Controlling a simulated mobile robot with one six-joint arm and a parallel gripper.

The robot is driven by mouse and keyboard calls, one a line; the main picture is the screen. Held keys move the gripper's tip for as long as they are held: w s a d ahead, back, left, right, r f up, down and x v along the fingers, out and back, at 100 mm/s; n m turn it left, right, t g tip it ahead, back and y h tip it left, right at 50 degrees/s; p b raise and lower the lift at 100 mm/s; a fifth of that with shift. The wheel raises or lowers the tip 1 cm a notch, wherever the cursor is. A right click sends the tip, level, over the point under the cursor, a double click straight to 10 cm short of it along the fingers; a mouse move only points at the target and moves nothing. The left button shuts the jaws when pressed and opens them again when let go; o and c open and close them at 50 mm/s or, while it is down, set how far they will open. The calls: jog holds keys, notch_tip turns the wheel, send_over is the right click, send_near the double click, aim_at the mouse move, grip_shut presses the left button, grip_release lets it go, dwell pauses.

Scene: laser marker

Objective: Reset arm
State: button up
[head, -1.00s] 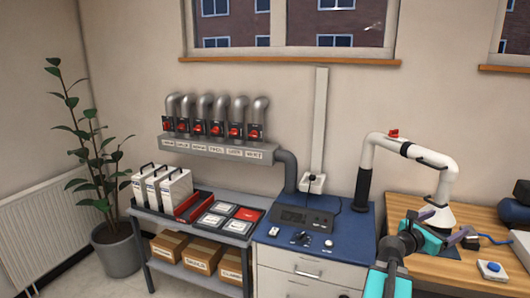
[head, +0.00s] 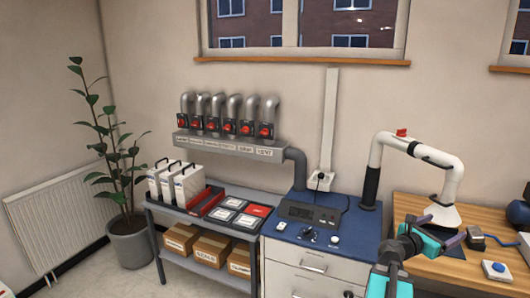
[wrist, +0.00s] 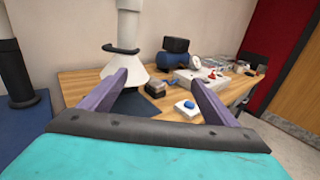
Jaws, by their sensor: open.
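My gripper (head: 448,231) is at the lower right of the head view, in front of the wooden desk and the blue-topped cabinet. Its two purple fingers are apart and hold nothing. In the wrist view my gripper (wrist: 158,98) shows the fingers spread, with the desk beyond them. A white extraction arm (head: 439,155) with a cone-shaped hood (head: 446,215) hangs over the desk behind my gripper. The hood also shows in the wrist view (wrist: 125,68) between and beyond the fingers.
A white box with a blue button (head: 497,268) lies on the wooden desk (head: 433,268). A dark control unit (head: 309,214) stands on the blue cabinet top (head: 357,232). Left are a grey shelf (head: 207,226) with cases and boxes, a potted plant (head: 127,240) and a radiator (head: 58,227).

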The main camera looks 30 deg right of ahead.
jog(key=w+a+f+n+t+y, duration=0.3)
jog(key=w+a+f+n+t, duration=0.1)
jog(key=w+a+f, duration=1.1)
jog(key=w+a+f+m+y, duration=0.1)
jog(key=w+a+f+y, duration=0.15)
jog(key=a+f, duration=0.75)
jog(key=w+a+f+y, duration=0.2)
jog(key=w+a+f, duration=0.2)
jog(key=a+f, duration=0.55)
jog(key=s+a+f+m+g+y, duration=0.25)
jog(key=s+a+f, duration=0.35)
jog(key=a+f, duration=0.35)
jog(key=s+a+f+m+g+y, duration=0.1)
jog(key=s+a+f+m+y, duration=0.1)
jog(key=s+a+f+m, duration=0.55)
jog(key=s+a+f+m+g+y, duration=0.2)
jog(key=s+a+f+m+y, duration=0.1)
jog(key=s+a+m, duration=0.2)
jog(key=s+a+f+m+g+y, duration=0.2)
jog(key=s+a+m, duration=0.3)
jog(key=s+a, duration=0.3)
jog(key=shift+s+a+f+m+g+y, duration=0.4)
jog(key=shift+a+f+g, duration=0.4)
jog(key=shift+a, duration=0.7)
